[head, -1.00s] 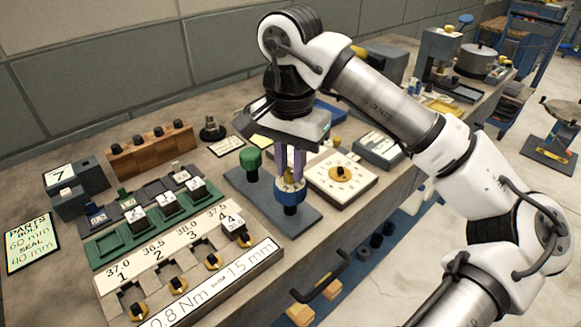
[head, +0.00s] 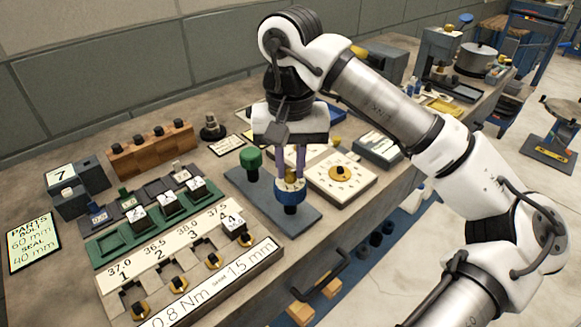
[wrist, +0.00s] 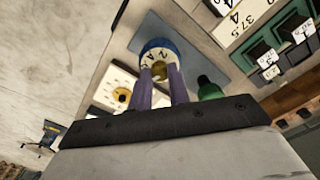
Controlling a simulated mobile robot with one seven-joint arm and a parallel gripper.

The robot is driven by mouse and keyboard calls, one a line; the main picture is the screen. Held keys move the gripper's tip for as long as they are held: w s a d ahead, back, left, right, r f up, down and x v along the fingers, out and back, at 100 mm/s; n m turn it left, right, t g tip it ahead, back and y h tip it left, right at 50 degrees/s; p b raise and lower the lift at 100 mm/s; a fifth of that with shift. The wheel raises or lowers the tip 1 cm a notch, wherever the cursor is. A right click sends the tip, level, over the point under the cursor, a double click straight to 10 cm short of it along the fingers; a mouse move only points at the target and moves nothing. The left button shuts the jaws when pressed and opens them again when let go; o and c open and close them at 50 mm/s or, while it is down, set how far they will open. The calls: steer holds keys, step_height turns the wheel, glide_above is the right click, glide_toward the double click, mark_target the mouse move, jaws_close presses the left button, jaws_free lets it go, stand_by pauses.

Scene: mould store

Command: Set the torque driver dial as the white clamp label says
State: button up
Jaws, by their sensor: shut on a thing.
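The torque driver (head: 289,192) stands upright on a blue-grey plate, with a blue collar, a white numbered dial face and a brass knob on top. My gripper (head: 290,174) points down from above, its purple fingers shut on the brass knob. The wrist view shows the blue collar (wrist: 172,45), part of the numbers and the knob (wrist: 159,71) between the fingertips (wrist: 160,76). Which number the dial points to cannot be made out. The white clamp label (head: 215,287) on the front of the numbered rack reads 0.8 Nm and 1.5 mm, with a small word between.
A green-topped tool (head: 250,160) stands close left of the driver on the same plate (head: 305,216). A white dial box (head: 358,190) is close on the right. The numbered rack (head: 170,246) lies to the left, and a parts card (head: 33,243) beyond it.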

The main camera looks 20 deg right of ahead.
mark_target(290, 171)
steer(key=n, duration=0.3)
steer(key=o, duration=1.3)
steer(key=shift+o, duration=0.2)
steer(key=shift+r, duration=0.15)
steer(key=shift+r+p, duration=3.2)
steer(key=shift+r, duration=0.75)
steer(key=shift+f, duration=0.1)
